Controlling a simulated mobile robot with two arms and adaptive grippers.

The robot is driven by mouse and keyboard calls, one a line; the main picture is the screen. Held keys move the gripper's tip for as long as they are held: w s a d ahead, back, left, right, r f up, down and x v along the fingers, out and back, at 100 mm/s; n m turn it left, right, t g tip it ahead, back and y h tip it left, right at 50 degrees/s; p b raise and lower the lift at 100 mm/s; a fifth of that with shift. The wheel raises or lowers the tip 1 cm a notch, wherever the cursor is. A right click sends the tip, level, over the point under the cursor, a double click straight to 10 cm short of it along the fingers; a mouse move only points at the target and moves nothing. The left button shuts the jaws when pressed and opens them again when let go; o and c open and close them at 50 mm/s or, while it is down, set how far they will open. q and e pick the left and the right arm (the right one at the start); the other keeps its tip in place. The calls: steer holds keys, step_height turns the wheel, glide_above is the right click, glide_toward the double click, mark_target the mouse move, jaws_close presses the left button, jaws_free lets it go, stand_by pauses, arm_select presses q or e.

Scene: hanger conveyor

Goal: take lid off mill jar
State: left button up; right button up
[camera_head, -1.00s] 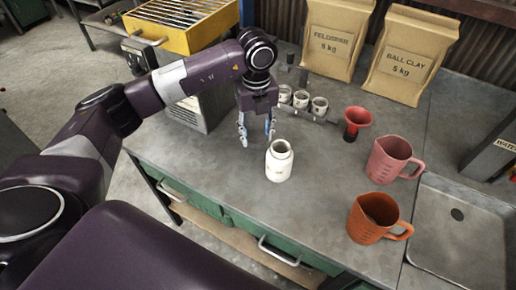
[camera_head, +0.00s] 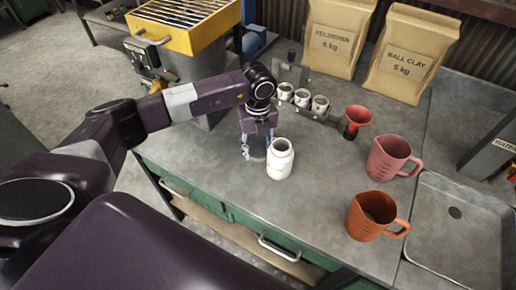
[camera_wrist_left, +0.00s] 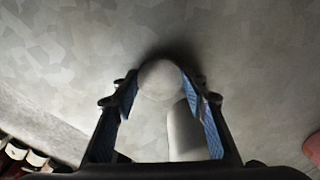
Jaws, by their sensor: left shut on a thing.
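The white mill jar (camera_head: 280,160) stands upright on the grey workbench (camera_head: 210,185), and its mouth looks open at the top. My left gripper (camera_head: 256,150) points down just left of the jar, low over the bench. In the left wrist view, the gripper (camera_wrist_left: 161,88) is shut on a round pale disc (camera_wrist_left: 159,78) that looks like the lid. The white jar (camera_wrist_left: 186,130) shows beside it, apart from the disc. Whether the disc touches the bench I cannot tell. My right gripper is not in view.
Several small cups (camera_head: 302,97) stand in a rack behind the jar. A red funnel (camera_head: 357,116), a pink jug (camera_head: 391,158) and an orange jug (camera_head: 375,214) stand to the right, before the sink (camera_head: 455,225). Two paper bags (camera_head: 408,55) stand at the back. The bench front is clear.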

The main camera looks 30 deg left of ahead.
arm_select(q)
steer(key=o, duration=1.3)
steer(key=shift+c, duration=0.2)
